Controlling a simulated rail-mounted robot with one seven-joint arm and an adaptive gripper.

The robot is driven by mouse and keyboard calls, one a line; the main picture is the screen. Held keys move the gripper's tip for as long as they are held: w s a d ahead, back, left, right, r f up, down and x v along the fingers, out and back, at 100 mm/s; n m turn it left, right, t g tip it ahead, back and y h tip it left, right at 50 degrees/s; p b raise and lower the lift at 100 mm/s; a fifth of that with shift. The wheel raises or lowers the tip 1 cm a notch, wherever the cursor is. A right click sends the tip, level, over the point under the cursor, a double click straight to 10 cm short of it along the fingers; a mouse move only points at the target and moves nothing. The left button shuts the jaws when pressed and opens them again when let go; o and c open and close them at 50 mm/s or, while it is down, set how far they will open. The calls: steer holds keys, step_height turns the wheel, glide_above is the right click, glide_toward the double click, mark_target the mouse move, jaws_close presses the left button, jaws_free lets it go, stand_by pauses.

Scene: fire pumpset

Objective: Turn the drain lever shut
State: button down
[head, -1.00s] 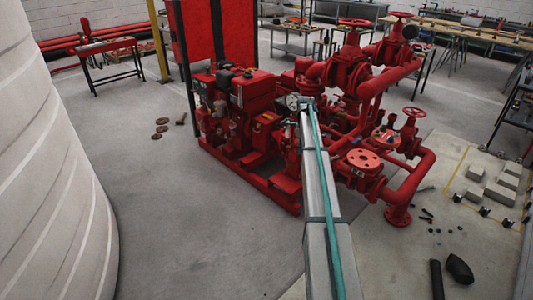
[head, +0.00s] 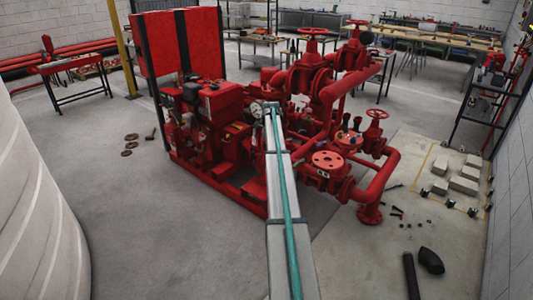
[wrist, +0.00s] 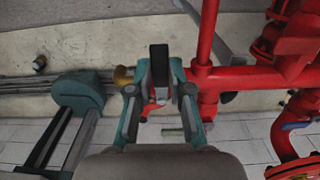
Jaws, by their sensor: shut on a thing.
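In the wrist view, my gripper (wrist: 160,72) has its two teal fingers nearly together, with a dark block between the tips. A small red piece, apparently the drain lever (wrist: 152,107), shows between the fingers, and my gripper is shut on it. The fingers hide most of it, so its angle is hard to tell. A brass fitting (wrist: 123,76) sits just left of the fingers. In the head view, my pale arm reaches to the red pumpset (head: 215,125); the gripper and lever are hidden there.
Red pipes (wrist: 235,76) run close on the right of the gripper. A round gauge (head: 256,109) is near the arm's far end. A flanged red pipe (head: 375,190) stands right of the arm. Concrete blocks (head: 464,186) and black pipe pieces (head: 411,275) lie on the floor at right.

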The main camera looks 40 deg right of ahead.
steer(key=shift+d, duration=0.1)
steer(key=c, duration=1.1)
jaws_free()
steer(key=shift+o, duration=0.2)
step_height(320, 180, up, 12)
